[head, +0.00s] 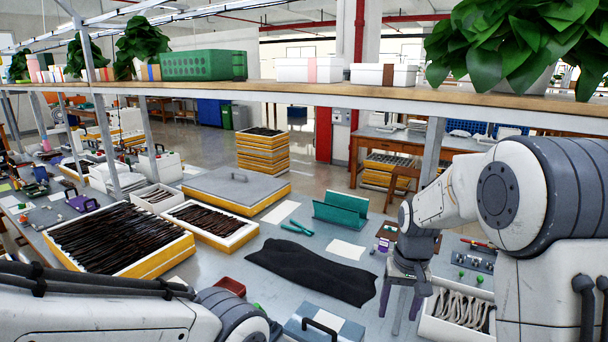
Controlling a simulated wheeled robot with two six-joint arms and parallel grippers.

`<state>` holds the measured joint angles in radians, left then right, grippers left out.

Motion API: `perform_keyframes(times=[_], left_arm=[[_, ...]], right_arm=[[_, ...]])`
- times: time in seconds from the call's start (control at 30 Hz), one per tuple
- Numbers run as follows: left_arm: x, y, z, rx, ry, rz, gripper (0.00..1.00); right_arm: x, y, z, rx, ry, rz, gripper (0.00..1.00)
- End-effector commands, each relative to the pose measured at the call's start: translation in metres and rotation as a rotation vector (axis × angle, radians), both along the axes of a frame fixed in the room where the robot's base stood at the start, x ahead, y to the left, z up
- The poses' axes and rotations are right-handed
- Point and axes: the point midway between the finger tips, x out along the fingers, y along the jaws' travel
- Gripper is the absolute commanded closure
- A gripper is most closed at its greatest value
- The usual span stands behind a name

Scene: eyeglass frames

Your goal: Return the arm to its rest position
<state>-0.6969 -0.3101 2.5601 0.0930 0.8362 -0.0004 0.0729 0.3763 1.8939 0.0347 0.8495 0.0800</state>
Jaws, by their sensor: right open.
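My right arm (545,190) reaches in from the right edge. Its gripper (400,312) points down over the table, right of the black cloth (312,272). The fingers are apart, with nothing visible between them. Part of my left arm (110,310) crosses the lower left corner, and its gripper is out of view. A large tray of dark eyeglass frames (120,236) lies on the left of the table. A smaller tray of dark frames (208,219) lies beside it.
A white bin of pale curved pieces (456,308) stands right of my right gripper. A teal open case (341,211) stands behind the cloth. A red tray (230,286) and a blue box (300,326) are in front. A shelf (330,96) with plants spans above.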

Motion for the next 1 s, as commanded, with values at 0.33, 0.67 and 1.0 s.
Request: perform_keyframes(times=[0.33, 0.67, 1.0], left_arm=[[0.000, 0.000, 0.000, 0.000, 0.000, 0.000, 0.44], [0.000, 0.000, 0.000, 0.000, 0.000, 0.000, 0.44], [0.000, 0.000, 0.000, 0.000, 0.000, 0.000, 0.44]], right_arm=[[-0.187, 0.155, 0.043, 0.037, -0.024, 0.599, 0.33], [-0.265, 0.161, 0.037, 0.052, -0.023, 0.815, 0.33], [-0.264, 0.161, 0.037, 0.052, -0.023, 0.813, 0.33]])
